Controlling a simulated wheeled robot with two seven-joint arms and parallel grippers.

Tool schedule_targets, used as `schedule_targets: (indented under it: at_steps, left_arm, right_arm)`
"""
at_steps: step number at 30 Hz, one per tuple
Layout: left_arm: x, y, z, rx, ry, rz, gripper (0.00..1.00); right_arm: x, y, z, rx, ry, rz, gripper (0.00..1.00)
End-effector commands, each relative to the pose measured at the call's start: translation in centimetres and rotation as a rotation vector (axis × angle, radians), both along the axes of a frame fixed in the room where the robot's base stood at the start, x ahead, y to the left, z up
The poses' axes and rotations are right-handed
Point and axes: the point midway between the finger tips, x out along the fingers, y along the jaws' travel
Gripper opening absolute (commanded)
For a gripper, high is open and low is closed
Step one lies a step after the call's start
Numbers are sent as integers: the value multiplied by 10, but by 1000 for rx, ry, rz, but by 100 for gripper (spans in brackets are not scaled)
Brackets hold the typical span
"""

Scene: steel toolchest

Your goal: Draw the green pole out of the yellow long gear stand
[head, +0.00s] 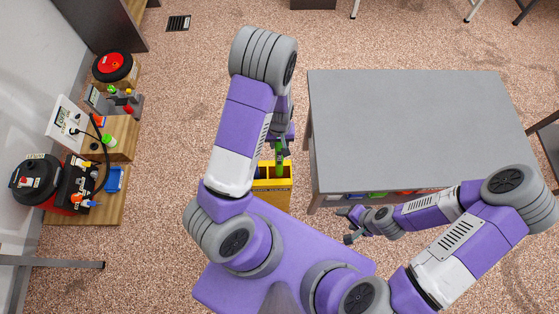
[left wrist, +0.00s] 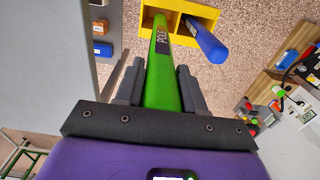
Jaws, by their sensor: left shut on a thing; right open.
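The yellow long gear stand (head: 285,196) stands on the floor left of the grey table in the head view, partly behind my left arm. It also shows at the top of the left wrist view (left wrist: 205,9). The green pole (head: 279,158), marked POLE, runs between the fingers of my left gripper (head: 281,143) in the left wrist view (left wrist: 161,85). The gripper is shut on the pole. The pole's far end reaches one stand compartment; how deep it sits is unclear. A blue pole (left wrist: 205,42) leans from the neighbouring compartment. My right gripper (head: 350,226) is open and empty near the table's front.
The grey table (head: 410,120) stands close to the right of the stand, with coloured bins (head: 375,194) under its near edge. Wooden shelves (head: 115,140) with tools and red canisters line the left wall. The floor between is clear.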

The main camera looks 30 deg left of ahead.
Motion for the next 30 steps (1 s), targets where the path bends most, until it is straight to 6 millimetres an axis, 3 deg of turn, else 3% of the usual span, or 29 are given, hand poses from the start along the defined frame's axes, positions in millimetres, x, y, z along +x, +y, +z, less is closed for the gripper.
schedule_targets:
  at_steps: [10,30]
  left_arm:
    - [0,0,4,0,0,0,8]
    - [0,0,45,1,-1,0,8]
  right_arm:
    - [0,0,3,0,0,0,60]
    - [0,0,39,0,0,0,60]
